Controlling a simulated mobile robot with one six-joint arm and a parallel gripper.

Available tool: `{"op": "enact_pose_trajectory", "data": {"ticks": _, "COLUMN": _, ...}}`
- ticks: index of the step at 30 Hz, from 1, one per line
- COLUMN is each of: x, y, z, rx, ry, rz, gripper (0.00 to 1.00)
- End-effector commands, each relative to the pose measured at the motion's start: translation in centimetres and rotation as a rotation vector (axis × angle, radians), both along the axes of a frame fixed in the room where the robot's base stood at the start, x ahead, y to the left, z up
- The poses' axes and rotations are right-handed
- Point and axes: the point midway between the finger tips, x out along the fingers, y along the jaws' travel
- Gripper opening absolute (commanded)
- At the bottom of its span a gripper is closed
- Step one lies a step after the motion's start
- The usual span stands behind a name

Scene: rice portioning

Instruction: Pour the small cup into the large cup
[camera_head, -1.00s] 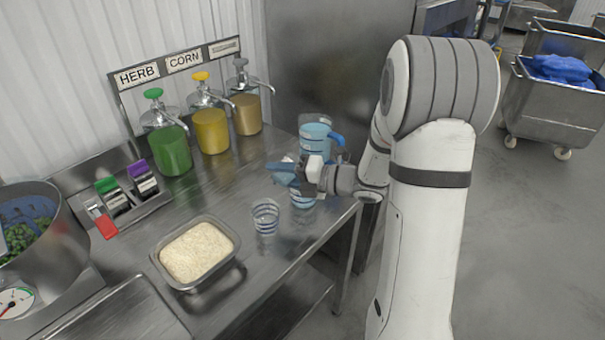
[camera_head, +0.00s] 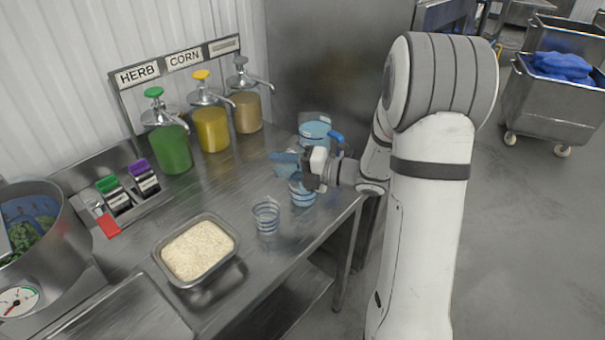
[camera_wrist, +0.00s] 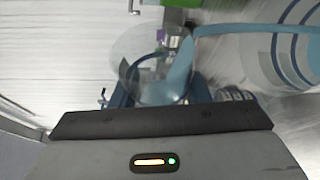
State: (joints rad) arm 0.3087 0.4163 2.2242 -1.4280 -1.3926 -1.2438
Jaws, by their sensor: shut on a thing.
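My gripper (camera_head: 288,160) is shut on a small clear cup (camera_head: 281,170) above the right part of the steel table. In the wrist view the clear cup (camera_wrist: 138,48) sits between the blue fingers, with light blue showing at its right side. A large clear cup (camera_head: 314,131) with light blue in it and a blue handle stands just behind my gripper. In the wrist view a large blue-striped cup (camera_wrist: 284,55) is close at the right.
Another cup with light blue (camera_head: 302,192) stands just below my gripper. A clear blue-striped cup (camera_head: 266,216) stands nearer, left of it. A steel pan of rice (camera_head: 237,246), several pump dispensers (camera_head: 211,130) and a large pot (camera_head: 62,262) are further left.

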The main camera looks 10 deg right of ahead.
Motion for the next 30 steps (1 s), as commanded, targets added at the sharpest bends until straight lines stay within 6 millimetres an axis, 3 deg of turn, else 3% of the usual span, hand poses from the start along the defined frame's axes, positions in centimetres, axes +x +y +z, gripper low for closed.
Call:
{"op": "enact_pose_trajectory", "data": {"ticks": 13, "x": 0.30, "y": -0.36, "z": 0.83, "rx": 0.039, "ry": 0.030, "rz": 0.000, "gripper": 0.18}}
{"op": "enact_pose_trajectory", "data": {"ticks": 30, "x": 0.38, "y": -0.47, "z": 0.37, "rx": 0.087, "ry": 0.068, "rz": 0.000, "gripper": 0.18}}
